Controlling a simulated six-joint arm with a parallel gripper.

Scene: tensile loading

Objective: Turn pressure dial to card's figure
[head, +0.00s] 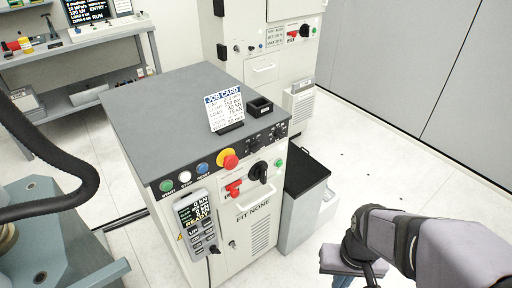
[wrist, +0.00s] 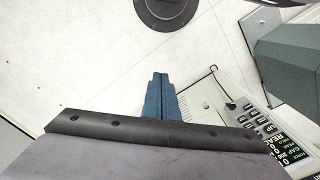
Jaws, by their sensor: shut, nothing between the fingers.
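The job card (head: 224,108) stands upright on the grey top of the control cabinet (head: 165,95), with small print I can only partly read. On the cabinet's front edge are dark knobs (head: 256,145) at the right; I cannot tell from the labels which is the pressure dial. A larger black rotary handle (head: 259,171) sits below them. My gripper (head: 345,281) is at the bottom right of the head view, in front of and to the right of the cabinet, away from the knobs. In the wrist view its blue fingers (wrist: 160,80) are together and empty.
A red-and-yellow emergency stop (head: 229,160) and several coloured buttons line the front edge. A pendant (head: 196,222) with a lit screen hangs on the cabinet front. A dark-lidded bin (head: 303,173) stands to its right. Floor at the right is mostly clear.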

